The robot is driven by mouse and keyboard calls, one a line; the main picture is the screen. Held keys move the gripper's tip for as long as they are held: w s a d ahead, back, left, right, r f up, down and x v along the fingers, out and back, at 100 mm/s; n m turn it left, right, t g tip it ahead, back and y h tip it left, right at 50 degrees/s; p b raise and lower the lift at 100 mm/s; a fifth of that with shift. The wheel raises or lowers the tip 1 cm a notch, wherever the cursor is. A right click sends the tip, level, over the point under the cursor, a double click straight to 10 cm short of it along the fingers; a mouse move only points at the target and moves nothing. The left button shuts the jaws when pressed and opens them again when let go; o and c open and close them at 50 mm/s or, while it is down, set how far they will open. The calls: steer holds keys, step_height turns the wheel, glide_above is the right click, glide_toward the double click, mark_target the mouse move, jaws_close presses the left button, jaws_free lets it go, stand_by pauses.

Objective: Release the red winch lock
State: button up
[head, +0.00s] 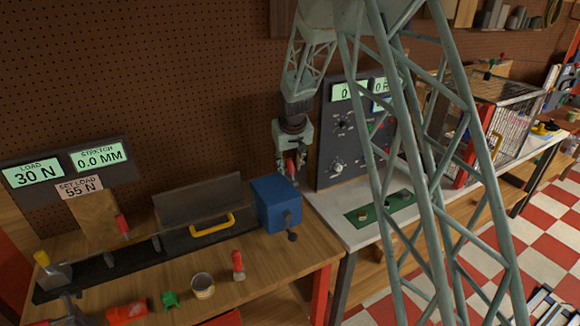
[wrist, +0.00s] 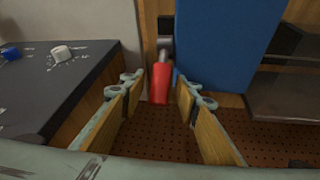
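The red winch lock shows in the wrist view as a red cylindrical handle (wrist: 160,84) on a dark metal stem, beside the blue winch box (wrist: 222,40). My gripper (wrist: 163,108) is open, with its two wooden-faced fingers on either side of the handle and visible gaps to both. In the head view, my gripper (head: 291,168) points down just above and behind the blue winch box (head: 276,204), with red showing between the fingers. The crank (head: 291,235) hangs on the box's front right side. The foot of the lock is hidden in the head view.
A grey control panel (head: 340,150) stands close to the right of my gripper. A stretch rig with a yellow handle (head: 212,225) lies left of the box. A tin (head: 202,286) and a red-handled tool (head: 238,266) stand in front. Pegboard is behind.

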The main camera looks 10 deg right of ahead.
jaws_close()
stand_by(0.3)
